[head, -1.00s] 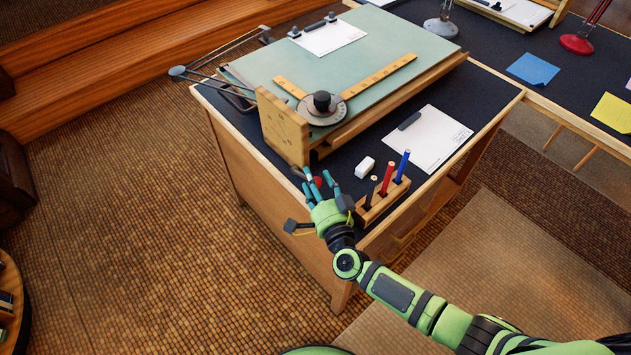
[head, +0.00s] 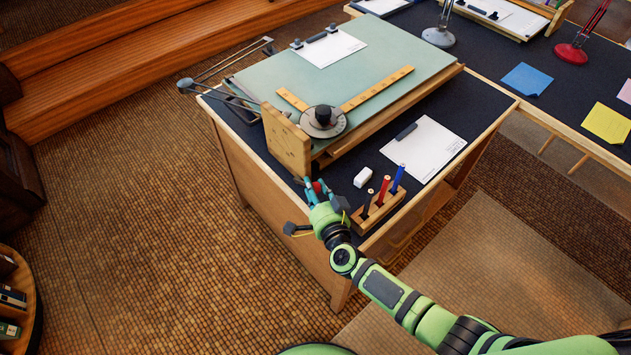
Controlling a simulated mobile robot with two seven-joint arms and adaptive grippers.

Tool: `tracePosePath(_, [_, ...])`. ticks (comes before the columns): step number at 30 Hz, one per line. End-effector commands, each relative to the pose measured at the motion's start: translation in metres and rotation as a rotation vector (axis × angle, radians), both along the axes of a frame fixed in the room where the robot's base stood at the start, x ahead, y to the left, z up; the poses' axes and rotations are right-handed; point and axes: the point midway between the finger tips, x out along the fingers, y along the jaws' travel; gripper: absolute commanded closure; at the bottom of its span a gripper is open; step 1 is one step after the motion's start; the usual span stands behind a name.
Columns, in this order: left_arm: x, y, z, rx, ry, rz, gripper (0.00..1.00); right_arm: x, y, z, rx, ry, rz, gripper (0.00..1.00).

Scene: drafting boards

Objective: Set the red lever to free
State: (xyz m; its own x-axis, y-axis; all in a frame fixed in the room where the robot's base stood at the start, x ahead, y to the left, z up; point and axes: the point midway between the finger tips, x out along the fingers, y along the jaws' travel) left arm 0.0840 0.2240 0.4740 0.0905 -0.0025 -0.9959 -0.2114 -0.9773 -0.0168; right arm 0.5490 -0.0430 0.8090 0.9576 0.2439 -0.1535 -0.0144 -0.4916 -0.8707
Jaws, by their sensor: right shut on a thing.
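The red lever shows only as a small red knob (head: 318,187) at the front left of the near desk, below the wooden side plate of the drafting board. My right gripper (head: 315,190) is shut on this knob, its teal fingertips on either side of it. The lever's shaft and pivot are hidden, and I cannot read its setting. The wooden plate (head: 286,142) beside it stands upright, its marks too faint to read. My left gripper is not in view.
A wooden holder (head: 378,213) with pencils stands just right of my gripper, with a white eraser (head: 363,177) behind it. The tilted green drafting board (head: 390,60) rises behind the knob. The floor to the left is clear.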

Motion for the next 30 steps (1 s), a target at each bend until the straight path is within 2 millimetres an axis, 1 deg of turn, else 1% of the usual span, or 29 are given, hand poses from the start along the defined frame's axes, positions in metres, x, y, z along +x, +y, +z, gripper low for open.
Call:
tracePosePath(1, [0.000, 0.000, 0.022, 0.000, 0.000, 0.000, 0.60, 0.005, -0.001, 0.019, -0.011, 0.013, -0.013, 1.00])
tracePosePath(4, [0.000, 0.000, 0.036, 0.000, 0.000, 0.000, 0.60, 0.007, 0.001, 0.021, -0.044, 0.063, -0.013, 1.00])
tracePosePath(6, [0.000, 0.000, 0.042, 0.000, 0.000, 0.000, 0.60, 0.011, 0.002, 0.022, -0.056, 0.059, -0.009, 1.00])
tracePosePath(11, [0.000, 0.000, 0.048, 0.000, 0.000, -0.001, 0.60, 0.017, 0.007, 0.028, -0.049, 0.053, -0.011, 1.00])
tracePosePath(18, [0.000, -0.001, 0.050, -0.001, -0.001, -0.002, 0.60, 0.025, 0.013, 0.036, -0.045, 0.049, -0.012, 1.00])
tracePosePath(30, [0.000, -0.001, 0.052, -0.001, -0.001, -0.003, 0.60, 0.030, 0.015, 0.038, -0.047, 0.051, -0.013, 1.00])
